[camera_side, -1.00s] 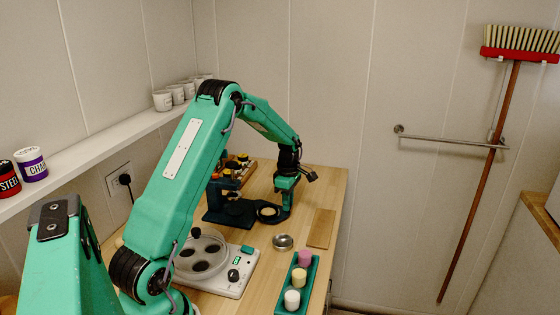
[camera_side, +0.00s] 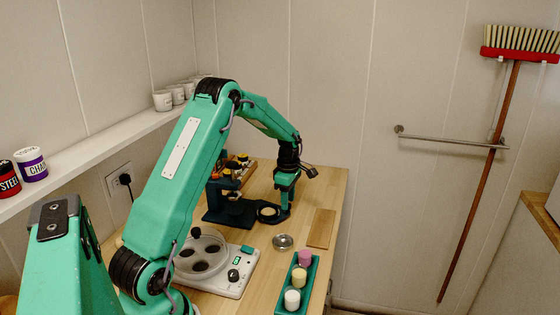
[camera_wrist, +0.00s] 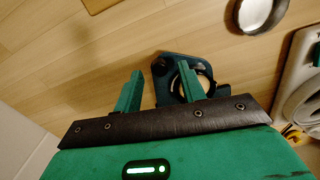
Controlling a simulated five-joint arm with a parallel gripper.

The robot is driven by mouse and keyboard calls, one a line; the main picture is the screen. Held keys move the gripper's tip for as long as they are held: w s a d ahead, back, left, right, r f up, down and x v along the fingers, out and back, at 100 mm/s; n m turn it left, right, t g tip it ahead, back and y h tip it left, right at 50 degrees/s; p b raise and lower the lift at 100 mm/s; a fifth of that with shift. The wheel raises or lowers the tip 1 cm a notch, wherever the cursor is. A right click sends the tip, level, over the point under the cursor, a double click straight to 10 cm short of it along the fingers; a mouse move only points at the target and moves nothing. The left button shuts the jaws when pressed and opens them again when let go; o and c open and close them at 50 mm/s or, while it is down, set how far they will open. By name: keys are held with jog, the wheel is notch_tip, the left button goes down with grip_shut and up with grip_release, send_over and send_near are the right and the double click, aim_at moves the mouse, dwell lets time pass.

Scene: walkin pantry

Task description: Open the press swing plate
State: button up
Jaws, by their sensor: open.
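The dark blue press (camera_side: 214,186) stands on the wooden counter in the side view, partly hidden behind my arm. Its swing plate (camera_side: 260,219), a dark blue plate with a round pale-centred opening, extends to the right of the press. My gripper (camera_side: 281,208) points down at the plate's right end. In the wrist view, my green fingers (camera_wrist: 163,72) are apart. The plate (camera_wrist: 168,94) shows between and beyond them, with its narrow end between the fingers and its ring partly behind the right finger. I cannot tell whether either finger touches it.
A teal tray (camera_side: 312,272) holds pink, yellow and white pieces. A white appliance (camera_side: 222,287) with a round lid stands left of it. The wall shelf (camera_side: 110,138) holds cups and tins.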

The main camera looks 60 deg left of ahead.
jog(key=shift+r, duration=3.35)
jog(key=s+d+r+m+t, duration=0.1)
jog(key=s+d+r+m, duration=0.3)
jog(key=d+r+m, duration=0.3)
jog(key=s+d+r+m+t, duration=0.2)
jog(key=s+d+r+m, duration=0.3)
jog(key=d, duration=0.4)
jog(key=s+d+r+m+t, duration=0.1)
jog(key=s+d+m+t, duration=0.1)
jog(key=s+d+m, duration=0.8)
jog(key=shift+s+d+r+m+t, duration=0.3)
jog(key=shift+s+m, duration=1.4)
jog(key=shift+s, duration=0.25)
